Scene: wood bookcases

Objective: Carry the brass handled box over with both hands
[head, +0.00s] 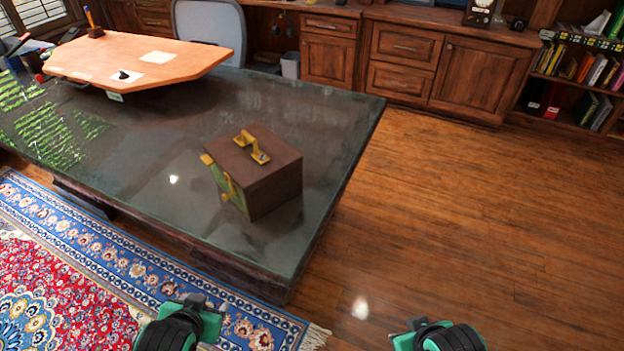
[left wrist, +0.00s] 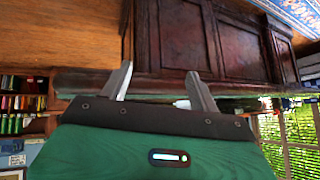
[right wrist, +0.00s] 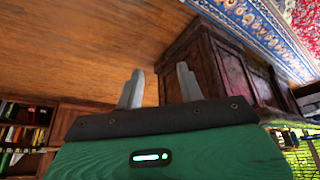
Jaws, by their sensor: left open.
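The brass handled box (head: 265,183) is a dark brown box with a brass handle on its lid and a green and brass front side. It stands upright on the glass-topped desk (head: 340,120), near the right front corner. My left gripper (head: 200,305) is low in the head view, in front of the desk and apart from the box. In the left wrist view its fingers (left wrist: 160,85) are spread and empty. My right gripper (head: 412,328) is at the bottom right, over the floor. In the right wrist view its fingers (right wrist: 160,88) are apart with nothing between them. Neither wrist view shows the box.
A wooden board (head: 150,60) with small items sits at the desk's far left. A grey chair (head: 210,25) stands behind the desk. Wood cabinets (head: 440,65) and a bookcase (head: 580,75) line the back. A patterned rug (head: 70,290) lies front left. The wood floor (head: 460,200) at right is clear.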

